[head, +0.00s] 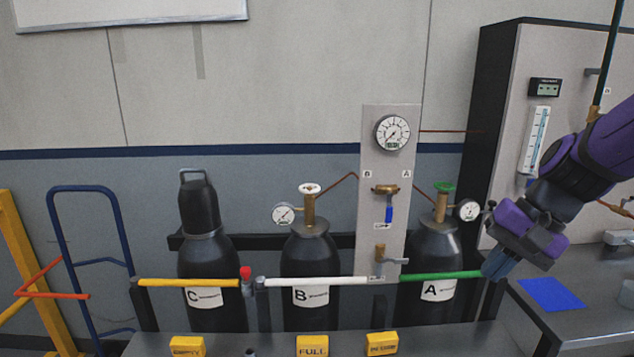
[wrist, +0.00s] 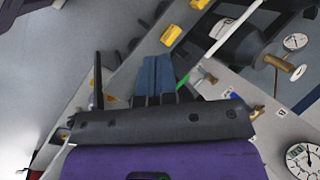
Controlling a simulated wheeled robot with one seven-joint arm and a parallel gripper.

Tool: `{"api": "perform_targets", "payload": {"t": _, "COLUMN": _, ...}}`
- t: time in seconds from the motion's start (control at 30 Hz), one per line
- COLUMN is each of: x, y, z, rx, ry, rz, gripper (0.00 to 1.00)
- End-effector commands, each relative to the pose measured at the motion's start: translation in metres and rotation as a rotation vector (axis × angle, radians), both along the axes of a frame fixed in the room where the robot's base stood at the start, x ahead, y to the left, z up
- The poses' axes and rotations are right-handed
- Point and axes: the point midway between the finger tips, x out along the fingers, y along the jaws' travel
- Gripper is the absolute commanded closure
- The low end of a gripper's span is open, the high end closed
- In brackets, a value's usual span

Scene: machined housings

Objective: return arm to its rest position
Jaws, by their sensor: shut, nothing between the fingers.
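My gripper (head: 497,264) is at the right in the head view, with its blue fingers pointing down and to the left. It is shut and empty. In the head view the fingertips overlap the right end of the green bar (head: 440,276), in front of cylinder A (head: 431,258); I cannot tell whether they touch. The wrist view shows the two blue fingers (wrist: 156,72) side by side, with the green bar partly hidden behind them. My purple arm comes in from the right edge of the head view.
Cylinders B (head: 310,255) and C (head: 207,288) stand behind a white bar (head: 315,281) and a yellow bar (head: 190,283). A gauge panel (head: 372,230) rises between B and A. A grey cabinet (head: 560,65) stands behind my arm. A blue mat (head: 552,294) lies on the right bench.

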Motion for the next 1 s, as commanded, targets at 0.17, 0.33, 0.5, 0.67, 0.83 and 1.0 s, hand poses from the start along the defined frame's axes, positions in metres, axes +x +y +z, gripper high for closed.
{"api": "perform_targets", "payload": {"t": 0.17, "x": -0.032, "y": -0.002, "z": 0.029, "rx": -0.155, "ry": -0.127, "rz": 0.125, "gripper": 1.0}}
{"api": "perform_targets", "payload": {"t": 0.33, "x": -0.061, "y": -0.008, "z": 0.053, "rx": -0.298, "ry": -0.251, "rz": 0.228, "gripper": 1.0}}
{"api": "perform_targets", "payload": {"t": 0.5, "x": -0.088, "y": -0.018, "z": 0.074, "rx": -0.429, "ry": -0.372, "rz": 0.312, "gripper": 1.0}}
{"api": "perform_targets", "payload": {"t": 0.67, "x": -0.105, "y": -0.026, "z": 0.087, "rx": -0.514, "ry": -0.457, "rz": 0.362, "gripper": 1.0}}
{"api": "perform_targets", "payload": {"t": 0.83, "x": -0.113, "y": -0.031, "z": 0.092, "rx": -0.554, "ry": -0.495, "rz": 0.382, "gripper": 1.0}}
{"api": "perform_targets", "payload": {"t": 1.0, "x": -0.113, "y": -0.031, "z": 0.093, "rx": -0.559, "ry": -0.498, "rz": 0.383, "gripper": 1.0}}
